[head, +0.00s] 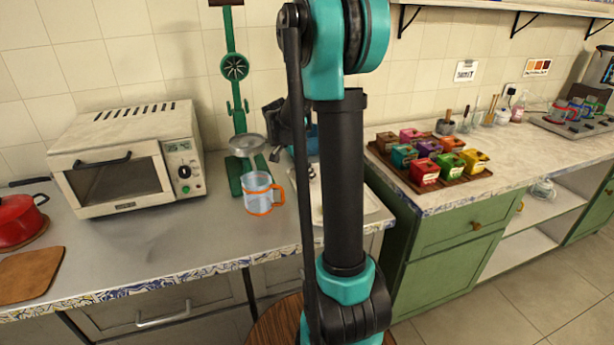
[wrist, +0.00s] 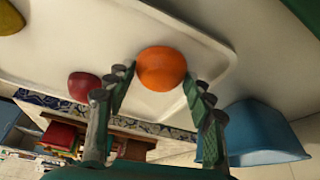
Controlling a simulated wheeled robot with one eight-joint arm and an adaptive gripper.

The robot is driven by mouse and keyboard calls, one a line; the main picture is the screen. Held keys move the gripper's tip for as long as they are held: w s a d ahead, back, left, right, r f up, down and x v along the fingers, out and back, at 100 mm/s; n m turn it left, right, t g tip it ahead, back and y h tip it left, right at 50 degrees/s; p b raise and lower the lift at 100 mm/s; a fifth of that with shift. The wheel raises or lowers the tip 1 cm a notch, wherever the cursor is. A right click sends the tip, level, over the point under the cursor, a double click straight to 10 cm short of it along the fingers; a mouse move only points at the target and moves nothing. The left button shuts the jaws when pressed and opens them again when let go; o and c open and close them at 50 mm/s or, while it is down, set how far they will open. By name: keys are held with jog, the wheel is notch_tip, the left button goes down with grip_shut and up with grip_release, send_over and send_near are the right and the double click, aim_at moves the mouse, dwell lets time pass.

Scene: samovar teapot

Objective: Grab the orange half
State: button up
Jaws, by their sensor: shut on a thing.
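The orange half (wrist: 162,66) shows in the wrist view, between the tips of my gripper (wrist: 159,84). The two fingers lie on either side of it, and the gripper is shut on it. A pale tray (wrist: 205,62) is behind the orange half; I cannot tell whether the two touch. In the head view the tray (head: 368,206) shows to the right of my arm. The orange half is hidden there behind my arm.
A red fruit (wrist: 83,86) and a yellow fruit (wrist: 10,18) lie near the tray's edge. A blue container (wrist: 262,130) is at right. In the head view, a glass mug (head: 258,192), green stand (head: 237,110) and toaster oven (head: 125,155) stand left of my arm.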

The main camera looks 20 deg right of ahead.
jog(key=shift+c, duration=1.4)
jog(key=shift+r, duration=0.1)
